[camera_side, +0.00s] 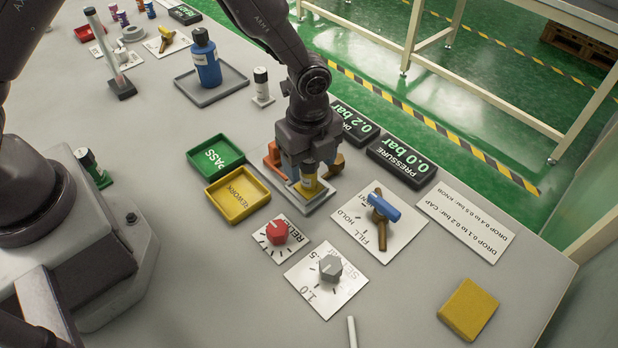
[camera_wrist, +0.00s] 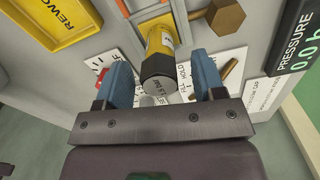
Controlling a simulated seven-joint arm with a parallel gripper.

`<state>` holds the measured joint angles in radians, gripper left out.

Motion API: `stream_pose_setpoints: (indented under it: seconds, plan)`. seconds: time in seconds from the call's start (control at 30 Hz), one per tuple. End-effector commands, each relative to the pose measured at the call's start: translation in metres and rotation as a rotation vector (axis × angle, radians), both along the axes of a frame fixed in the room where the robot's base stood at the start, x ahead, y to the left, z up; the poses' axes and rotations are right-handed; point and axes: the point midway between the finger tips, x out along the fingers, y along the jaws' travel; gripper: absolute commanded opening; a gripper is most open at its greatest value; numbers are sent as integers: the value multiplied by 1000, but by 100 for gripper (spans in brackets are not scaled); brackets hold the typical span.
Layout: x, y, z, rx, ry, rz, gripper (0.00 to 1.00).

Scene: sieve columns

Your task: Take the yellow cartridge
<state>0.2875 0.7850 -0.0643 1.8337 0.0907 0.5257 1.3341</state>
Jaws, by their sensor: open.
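The yellow cartridge (camera_side: 309,184) stands upright on a small grey base plate (camera_side: 302,205) in the middle of the side view. In the wrist view the cartridge (camera_wrist: 159,57) shows a dark cap with a printed label facing the camera. My gripper (camera_side: 309,168) is above and around the cartridge, pointing down. In the wrist view its two blue fingers (camera_wrist: 163,80) are spread on either side of the cartridge, with gaps showing. How low the fingertips reach is hard to tell.
The yellow REWORK tray (camera_side: 238,194) and green PASS tray (camera_side: 215,156) lie left of the plate. A red knob (camera_side: 277,232), grey knob (camera_side: 330,267) and blue-handled valve (camera_side: 383,207) stand in front and right. The PRESSURE display (camera_side: 402,162) reads 0.0 bar. A yellow block (camera_side: 468,309) lies front right.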

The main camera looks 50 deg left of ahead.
Motion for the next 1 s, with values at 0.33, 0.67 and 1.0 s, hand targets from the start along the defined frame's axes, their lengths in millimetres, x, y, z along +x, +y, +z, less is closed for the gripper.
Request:
stream_pose_setpoints:
  seconds: [0.33,0.67,1.0]
  plan:
    - [0,0,0,0,0,0,24]
    - [0,0,1,0,-1,0,0]
    - [1,0,26,-2,-5,1,0]
